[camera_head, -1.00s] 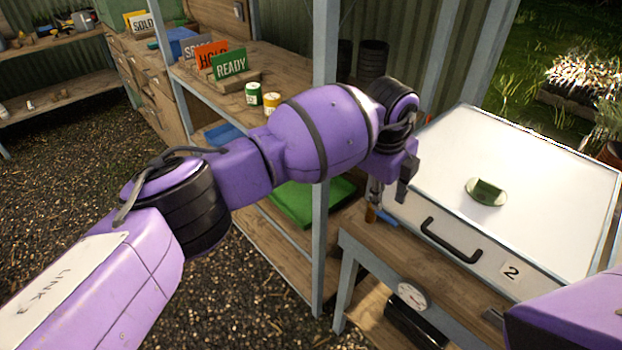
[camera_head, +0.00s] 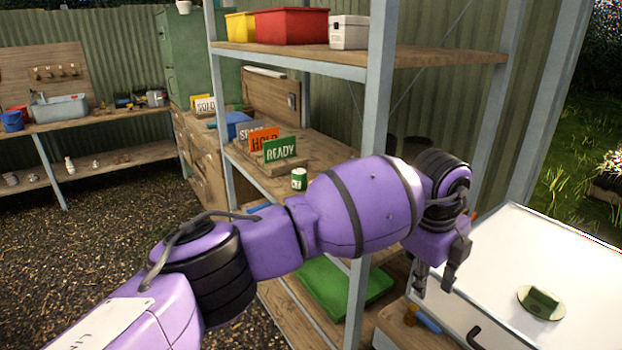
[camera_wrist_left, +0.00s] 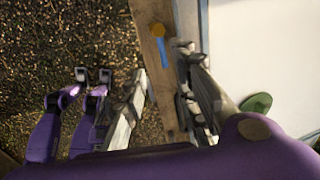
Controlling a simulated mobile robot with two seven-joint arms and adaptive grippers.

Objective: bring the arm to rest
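My left arm reaches in from the left across the head view. Its gripper (camera_head: 434,278) points down beside the left edge of the white-topped case (camera_head: 560,250). In the left wrist view the two fingers of this gripper (camera_wrist_left: 163,65) stand apart with nothing between them. Gravel and a wooden board show behind the gap. My right gripper is not recognisable in either view.
A shelf post (camera_head: 372,120) stands close by my arm. Signs, including a green READY sign (camera_head: 280,151), and a green-and-white can (camera_head: 299,179) stand on the shelf. A green tray (camera_head: 345,285) lies lower.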

